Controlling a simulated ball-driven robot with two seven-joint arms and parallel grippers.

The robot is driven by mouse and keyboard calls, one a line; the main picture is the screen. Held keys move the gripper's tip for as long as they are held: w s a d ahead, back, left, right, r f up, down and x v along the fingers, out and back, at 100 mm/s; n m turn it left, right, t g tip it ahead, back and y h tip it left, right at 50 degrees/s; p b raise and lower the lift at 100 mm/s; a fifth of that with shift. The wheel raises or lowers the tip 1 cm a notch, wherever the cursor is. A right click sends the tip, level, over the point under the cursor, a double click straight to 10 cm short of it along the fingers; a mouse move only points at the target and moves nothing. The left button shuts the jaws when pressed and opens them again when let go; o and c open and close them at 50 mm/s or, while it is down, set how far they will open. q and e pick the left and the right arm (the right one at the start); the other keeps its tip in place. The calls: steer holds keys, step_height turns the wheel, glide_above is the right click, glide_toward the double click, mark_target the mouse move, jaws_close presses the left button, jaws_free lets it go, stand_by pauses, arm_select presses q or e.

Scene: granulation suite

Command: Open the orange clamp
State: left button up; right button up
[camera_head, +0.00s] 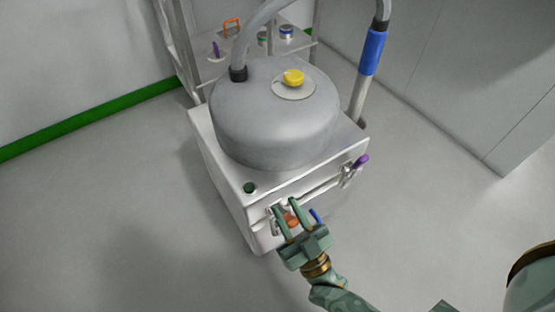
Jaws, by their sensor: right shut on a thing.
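The orange clamp (292,221) is on the front face of the white box-shaped machine (225,165), near its lower left corner. Only its orange part shows clearly, between the fingers of my right gripper (286,209). My right gripper is shut on the clamp, with its arm coming in from the lower right. Metal latch parts show beside the fingers, but the clamp's exact position is partly hidden by the gripper. My left gripper is not in view.
A blue handle (316,215) is close right of the gripper. A purple-handled latch (360,162) is at the right corner. A shelf (286,42) stands behind. Floor on both sides is clear.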

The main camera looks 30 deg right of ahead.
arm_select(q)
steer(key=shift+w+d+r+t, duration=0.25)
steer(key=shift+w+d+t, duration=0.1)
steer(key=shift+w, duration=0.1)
arm_select(e)
steer(key=shift+s+f+t, duration=0.4)
steer(key=shift+s+t, duration=0.05)
steer(key=shift+t, duration=0.25)
steer(key=o, duration=1)
